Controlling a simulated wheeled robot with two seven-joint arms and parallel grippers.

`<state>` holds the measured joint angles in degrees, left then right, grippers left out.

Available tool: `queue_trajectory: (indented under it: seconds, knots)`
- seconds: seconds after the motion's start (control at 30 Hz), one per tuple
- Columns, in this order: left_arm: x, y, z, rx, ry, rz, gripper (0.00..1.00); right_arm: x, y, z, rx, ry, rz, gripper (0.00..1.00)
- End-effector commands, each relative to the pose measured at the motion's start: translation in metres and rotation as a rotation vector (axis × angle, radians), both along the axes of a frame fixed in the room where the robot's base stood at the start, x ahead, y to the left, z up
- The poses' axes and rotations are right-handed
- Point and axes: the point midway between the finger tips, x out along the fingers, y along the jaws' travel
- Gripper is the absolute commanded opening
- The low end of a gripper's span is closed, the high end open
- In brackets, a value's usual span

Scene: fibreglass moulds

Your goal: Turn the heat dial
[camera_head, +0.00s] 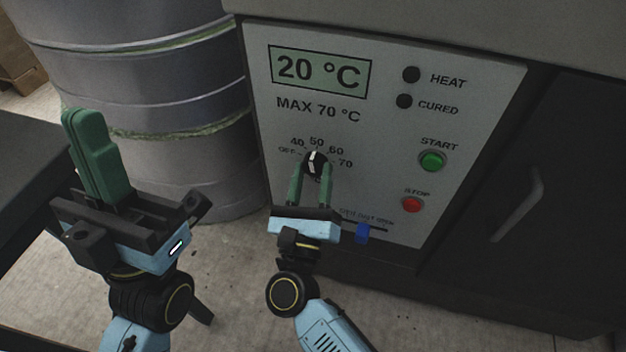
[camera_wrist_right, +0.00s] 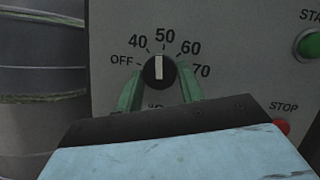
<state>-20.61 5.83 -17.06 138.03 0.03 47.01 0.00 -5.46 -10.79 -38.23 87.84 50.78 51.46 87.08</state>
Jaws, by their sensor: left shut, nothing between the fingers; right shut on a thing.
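The heat dial (camera_head: 314,162) is a small black knob with a white pointer line on the pale control panel (camera_head: 375,150). In the right wrist view the dial (camera_wrist_right: 159,70) has marks OFF, 40, 50, 60 and 70 around it, and its pointer stands near 50. My right gripper (camera_head: 312,170) is shut on the dial, one green finger on each side; the fingers also show in the right wrist view (camera_wrist_right: 160,88). The display (camera_head: 319,69) reads 20 °C. My left gripper (camera_head: 84,117) is shut and empty, its green fingers together, well left of the panel.
A green START button (camera_head: 432,161) and a red STOP button (camera_head: 412,205) sit right of the dial. The HEAT lamp (camera_head: 411,75) and CURED lamp (camera_head: 404,101) look dark. A grey drum (camera_head: 170,80) stands left of the panel.

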Motion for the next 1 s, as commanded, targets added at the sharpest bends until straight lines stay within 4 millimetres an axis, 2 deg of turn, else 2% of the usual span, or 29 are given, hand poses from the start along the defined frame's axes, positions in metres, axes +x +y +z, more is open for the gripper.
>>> queue_trajectory:
  seconds: [0.33,0.87,0.9,1.0]
  knots:
    - [-0.0022,0.0005,-0.0002,-0.005,-0.014,0.0,0.0,0.0009,0.0017,0.0003,0.134,-0.042,0.001,0.15]
    - [-0.0023,0.0004,-0.0002,-0.005,-0.014,-0.001,0.0,0.001,0.0015,0.0005,0.154,-0.05,0.001,0.15]
    - [-0.0023,0.0004,-0.0002,-0.005,-0.014,-0.001,0.0,0.001,0.0016,0.0006,0.154,-0.05,0.001,0.41]
    - [-0.0023,0.0004,-0.0002,-0.005,-0.014,-0.001,0.0,0.001,0.0015,0.0005,0.153,-0.05,0.0,0.54]
